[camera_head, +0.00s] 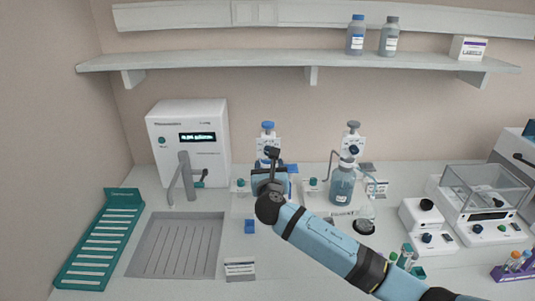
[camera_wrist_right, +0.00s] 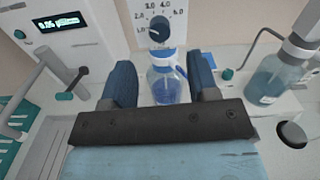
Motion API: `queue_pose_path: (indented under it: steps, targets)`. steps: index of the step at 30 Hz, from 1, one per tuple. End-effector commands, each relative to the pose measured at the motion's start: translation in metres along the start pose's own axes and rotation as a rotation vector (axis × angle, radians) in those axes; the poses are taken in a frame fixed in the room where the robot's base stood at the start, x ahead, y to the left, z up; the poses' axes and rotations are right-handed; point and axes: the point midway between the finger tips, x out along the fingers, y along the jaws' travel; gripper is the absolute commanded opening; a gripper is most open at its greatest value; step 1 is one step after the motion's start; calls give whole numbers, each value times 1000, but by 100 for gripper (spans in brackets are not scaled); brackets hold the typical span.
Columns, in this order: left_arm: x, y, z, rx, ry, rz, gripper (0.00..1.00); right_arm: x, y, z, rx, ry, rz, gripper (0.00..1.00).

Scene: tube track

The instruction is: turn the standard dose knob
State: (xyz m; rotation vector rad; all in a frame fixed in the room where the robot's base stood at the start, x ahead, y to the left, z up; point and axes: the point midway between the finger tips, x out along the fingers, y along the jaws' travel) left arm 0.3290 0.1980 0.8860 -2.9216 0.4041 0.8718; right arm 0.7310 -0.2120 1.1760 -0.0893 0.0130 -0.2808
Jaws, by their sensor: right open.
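A dispenser with a blue cap (camera_head: 268,126) stands at the back middle of the bench. Its white dial plate (camera_head: 263,142) carries a dark blue dose knob (camera_wrist_right: 159,29), which shows clearly in the right wrist view among printed numbers. Its clear blue bottle (camera_wrist_right: 166,86) is below. I cannot tell if this knob is the standard one. A second dispenser with a grey cap (camera_head: 353,126) and its own dial knob (camera_head: 354,149) stands to the right. My right gripper (camera_wrist_right: 162,78) is open and empty, its fingers in front of the blue-capped dispenser, below the knob and apart from it.
A white machine (camera_head: 188,133) with a lit display and a spout stands left, behind a grey drain tray (camera_head: 175,247). A green rack (camera_head: 100,241) is far left. A balance (camera_head: 480,200) is at right. A shelf (camera_head: 300,61) runs above.

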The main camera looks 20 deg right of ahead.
Motion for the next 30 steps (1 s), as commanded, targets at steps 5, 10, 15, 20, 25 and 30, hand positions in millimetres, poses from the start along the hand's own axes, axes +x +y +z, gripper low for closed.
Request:
queue_pose_path:
  steps: [5,10,15,20,25,30]
  targets:
    - [-3,-2,-4,1,1,-4,0,35,0,2,1,1,-1,54]
    - [-4,-2,-4,0,-2,-4,0,56,0,0,1,1,-1,54]
    - [-4,-1,-4,-1,-4,-4,0,63,0,0,2,0,1,54]
    - [-4,-1,-3,-2,-4,-3,0,63,0,0,2,0,1,54]
    - [-4,0,-3,-2,-5,-3,0,63,0,0,2,0,1,34]
    - [-4,0,-3,-2,-5,-2,0,63,0,0,2,1,1,5]
